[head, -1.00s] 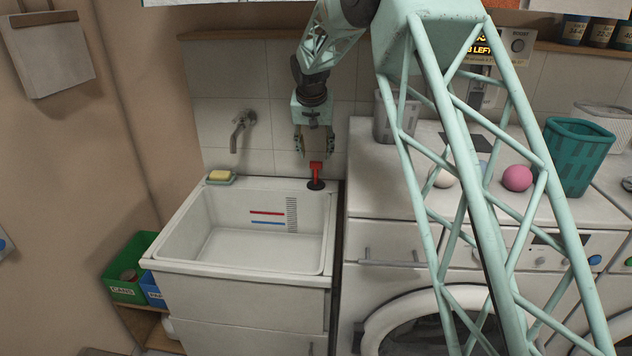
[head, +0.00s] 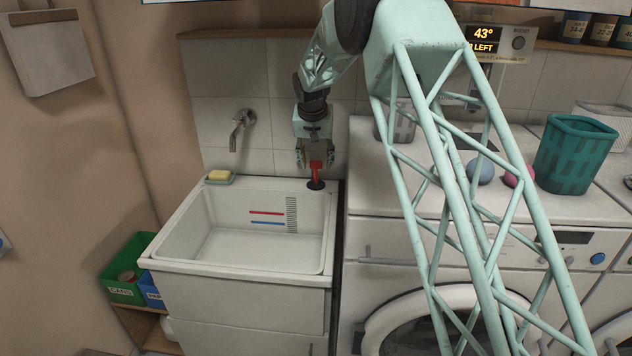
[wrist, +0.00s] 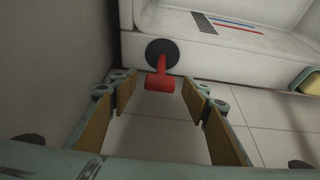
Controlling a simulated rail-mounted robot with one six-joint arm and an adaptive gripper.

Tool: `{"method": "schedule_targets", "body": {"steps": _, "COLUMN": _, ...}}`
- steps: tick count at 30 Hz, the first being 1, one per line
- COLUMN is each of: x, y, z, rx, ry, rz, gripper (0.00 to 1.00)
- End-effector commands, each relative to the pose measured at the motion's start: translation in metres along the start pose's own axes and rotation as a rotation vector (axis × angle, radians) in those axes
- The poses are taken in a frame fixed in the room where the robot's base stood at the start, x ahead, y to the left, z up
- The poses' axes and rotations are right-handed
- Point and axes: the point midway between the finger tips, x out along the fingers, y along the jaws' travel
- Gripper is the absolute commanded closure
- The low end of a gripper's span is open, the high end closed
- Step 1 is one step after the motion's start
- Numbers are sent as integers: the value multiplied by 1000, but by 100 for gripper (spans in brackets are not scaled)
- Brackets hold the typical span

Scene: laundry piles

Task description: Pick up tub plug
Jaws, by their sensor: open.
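The tub plug (head: 316,184) is a black disc with an upright red handle. It sits on the back right corner of the white sink's rim (head: 255,184). In the wrist view the tub plug (wrist: 161,55) shows with its red handle pointing toward me, between and just beyond my fingertips. My gripper (head: 315,163) is above the plug, by the top of the handle. The gripper (wrist: 160,84) is open, with one finger on each side in the wrist view and nothing clasped. Its fingers partly cover the handle in the head view.
A wall tap (head: 240,130) sticks out left of my gripper. A yellow soap (head: 219,175) lies on the rim's back left corner. The washing machine top to the right holds a teal basket (head: 577,155) and balls (head: 482,171). The tiled wall stands close behind.

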Motion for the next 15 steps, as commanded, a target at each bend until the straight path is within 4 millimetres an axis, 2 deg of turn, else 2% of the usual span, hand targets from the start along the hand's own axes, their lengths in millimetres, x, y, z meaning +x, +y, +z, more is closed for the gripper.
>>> {"method": "schedule_targets", "body": {"steps": 11, "x": 0, "y": 0, "z": 0, "rx": 0, "ry": 0, "rz": 0, "gripper": 57}}
{"method": "schedule_targets", "body": {"steps": 15, "x": 0, "y": 0, "z": 0, "rx": 0, "ry": 0, "rz": 0, "gripper": 70}}
